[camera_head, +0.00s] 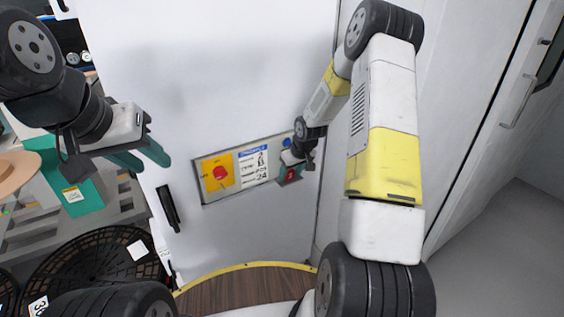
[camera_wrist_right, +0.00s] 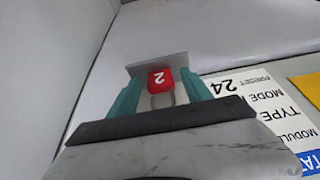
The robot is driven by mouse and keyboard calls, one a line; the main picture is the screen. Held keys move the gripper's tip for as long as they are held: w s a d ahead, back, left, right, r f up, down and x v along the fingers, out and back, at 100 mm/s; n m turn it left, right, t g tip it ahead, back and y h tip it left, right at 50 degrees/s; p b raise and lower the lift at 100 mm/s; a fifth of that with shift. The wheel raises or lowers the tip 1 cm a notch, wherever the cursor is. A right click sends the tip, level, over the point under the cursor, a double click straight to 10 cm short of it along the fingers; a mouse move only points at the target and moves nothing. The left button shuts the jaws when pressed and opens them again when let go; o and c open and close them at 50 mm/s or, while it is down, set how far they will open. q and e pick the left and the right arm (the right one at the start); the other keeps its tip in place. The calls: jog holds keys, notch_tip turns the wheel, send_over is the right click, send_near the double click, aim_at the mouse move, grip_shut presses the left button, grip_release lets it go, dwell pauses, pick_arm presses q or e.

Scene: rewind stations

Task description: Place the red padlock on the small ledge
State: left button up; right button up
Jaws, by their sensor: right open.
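The red padlock (camera_wrist_right: 160,79), with a white 2 and a grey shackle, sits at a small grey ledge (camera_wrist_right: 140,70) in the right wrist view. The shackle points toward my gripper. My right gripper (camera_head: 290,173) is open, with its teal fingers on either side of the padlock and a visible gap to it. My left gripper (camera_head: 154,165) is open and empty, away at the left.
A panel with a red knob (camera_head: 220,173) on yellow and a white label plate (camera_head: 253,167) is on the white cabinet front, left of my right gripper. A black handle (camera_head: 169,208) is lower left. A black round basket (camera_head: 88,258) and a pallet stand at the left.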

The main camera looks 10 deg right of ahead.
jog(key=s+a+r+m+h, duration=0.1)
jog(key=s+r, duration=0.7)
jog(key=r, duration=0.5)
jog(key=s+r, duration=0.8)
jog(key=r, duration=0.6)
jog(key=s+a+r+m+t, duration=0.1)
jog(key=s+a+r, duration=0.1)
jog(key=s, duration=0.6)
jog(key=s+a+r+m+y, duration=0.1)
jog(key=s+r, duration=0.3)
jog(key=s, duration=0.5)
jog(key=shift+a+t+y, duration=0.3)
jog(key=shift+a+t, duration=0.1)
